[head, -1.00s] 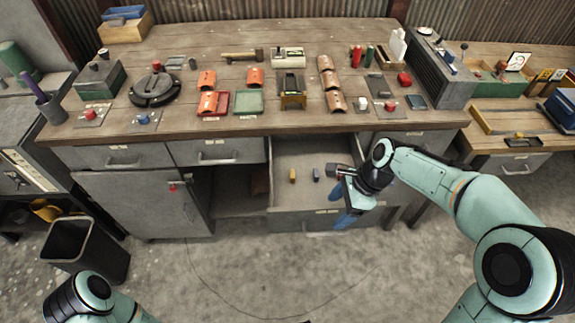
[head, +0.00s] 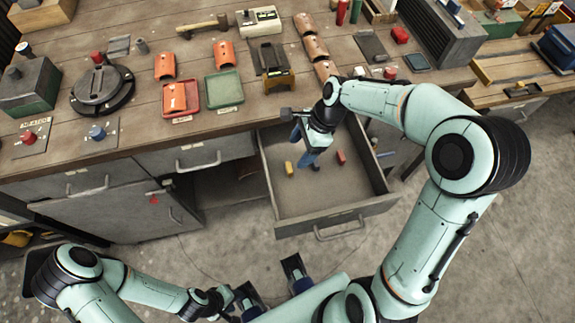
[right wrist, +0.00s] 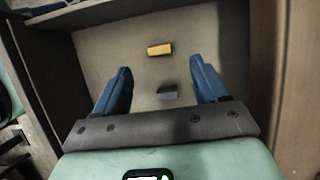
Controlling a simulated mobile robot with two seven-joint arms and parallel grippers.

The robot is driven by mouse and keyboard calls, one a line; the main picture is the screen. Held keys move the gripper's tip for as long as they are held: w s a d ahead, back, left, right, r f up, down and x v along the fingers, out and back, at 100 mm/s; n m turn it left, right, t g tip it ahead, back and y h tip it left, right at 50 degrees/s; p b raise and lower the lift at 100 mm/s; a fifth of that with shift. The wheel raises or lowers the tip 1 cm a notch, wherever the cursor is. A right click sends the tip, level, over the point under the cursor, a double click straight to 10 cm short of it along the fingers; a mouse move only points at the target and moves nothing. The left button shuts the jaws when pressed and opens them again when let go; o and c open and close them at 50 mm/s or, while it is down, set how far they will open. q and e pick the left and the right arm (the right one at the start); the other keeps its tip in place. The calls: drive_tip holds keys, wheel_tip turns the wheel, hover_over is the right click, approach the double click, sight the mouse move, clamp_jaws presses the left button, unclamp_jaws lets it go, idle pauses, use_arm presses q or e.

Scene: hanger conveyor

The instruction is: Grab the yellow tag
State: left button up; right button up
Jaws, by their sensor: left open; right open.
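The yellow tag (head: 289,168) lies on the floor of the open drawer (head: 330,195), left of my right gripper (head: 306,160) in the head view. My right gripper is open and empty, reaching down over the drawer. In the right wrist view the yellow tag (right wrist: 159,49) lies just beyond the gap between the fingertips (right wrist: 160,68), apart from them. A grey tag (right wrist: 167,94) lies between the blue fingers in that view; the gripper mostly hides it in the head view. My left gripper (head: 272,284) is open and empty at the bottom, away from the drawer.
A red tag (head: 341,157) lies in the drawer right of my right gripper. The drawer walls surround the tags. The workbench (head: 150,130) above holds orange pieces, a green tray (head: 223,90) and a round black device (head: 102,90). The drawer's front floor is clear.

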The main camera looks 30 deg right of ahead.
sight(289, 167)
drive_tip(key=x, duration=0.3)
drive_tip(key=shift+f, duration=0.25)
drive_tip(key=shift+b+x, duration=0.6)
drive_tip(key=shift+x, duration=2.1)
drive_tip(key=shift+s, duration=0.1)
drive_tip(key=c, duration=1.1)
